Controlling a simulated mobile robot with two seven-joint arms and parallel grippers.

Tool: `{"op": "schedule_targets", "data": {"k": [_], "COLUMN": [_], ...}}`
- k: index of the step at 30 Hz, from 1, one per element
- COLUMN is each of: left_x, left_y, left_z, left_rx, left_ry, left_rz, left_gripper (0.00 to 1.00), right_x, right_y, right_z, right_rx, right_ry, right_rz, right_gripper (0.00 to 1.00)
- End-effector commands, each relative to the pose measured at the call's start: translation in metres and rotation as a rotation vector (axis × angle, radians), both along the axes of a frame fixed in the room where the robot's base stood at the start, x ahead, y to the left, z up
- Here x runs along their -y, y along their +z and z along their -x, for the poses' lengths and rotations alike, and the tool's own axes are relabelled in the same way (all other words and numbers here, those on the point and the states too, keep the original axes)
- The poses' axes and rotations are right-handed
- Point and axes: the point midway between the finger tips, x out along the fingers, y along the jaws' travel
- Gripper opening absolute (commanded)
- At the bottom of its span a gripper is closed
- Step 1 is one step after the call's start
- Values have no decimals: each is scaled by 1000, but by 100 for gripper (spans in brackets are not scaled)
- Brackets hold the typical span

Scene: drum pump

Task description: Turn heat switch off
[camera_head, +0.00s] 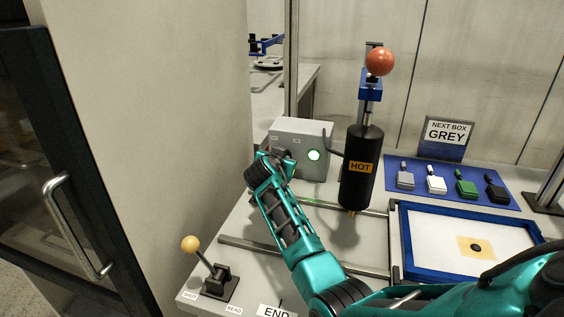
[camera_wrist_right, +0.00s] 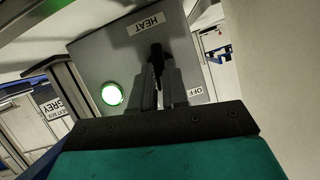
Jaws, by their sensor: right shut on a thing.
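The grey heat box (camera_head: 305,132) stands at the back left of the bench beside the black HOT cylinder (camera_head: 363,185). Its round lamp (camera_head: 314,155) glows green, and it also shows lit in the right wrist view (camera_wrist_right: 112,94). My right gripper (camera_wrist_right: 158,82) is shut on the dark heat switch (camera_wrist_right: 157,52), which the fingers largely hide. The switch's exact setting is hard to tell. In the head view my right gripper (camera_head: 277,156) is at the box's front left. My left gripper is out of view.
A yellow-knobbed lever (camera_head: 190,244) stands at the front left. A blue-rimmed tray (camera_head: 405,240) lies at the right, with a blue mat (camera_head: 412,206) of several coloured pieces and a GREY sign (camera_head: 447,136) behind. A red ball (camera_head: 379,61) tops the cylinder.

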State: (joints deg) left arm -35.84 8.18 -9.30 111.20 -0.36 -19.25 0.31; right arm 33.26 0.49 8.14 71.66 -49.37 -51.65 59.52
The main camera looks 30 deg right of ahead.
Motion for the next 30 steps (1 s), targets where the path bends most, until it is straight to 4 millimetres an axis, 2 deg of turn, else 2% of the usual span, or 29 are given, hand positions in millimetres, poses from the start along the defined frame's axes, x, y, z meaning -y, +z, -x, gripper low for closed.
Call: {"op": "schedule_targets", "data": {"k": [21,30], "left_x": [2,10], "left_y": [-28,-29], "left_z": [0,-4], "left_rx": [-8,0], "left_ry": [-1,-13], "left_rz": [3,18], "left_gripper": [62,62], "right_x": [-4,-6], "right_y": [-2,-2], "right_z": [-7,-8], "right_rx": [-508,-662], "right_ry": [-1,-1], "right_rz": [440,572], "right_gripper": [0,0]}}
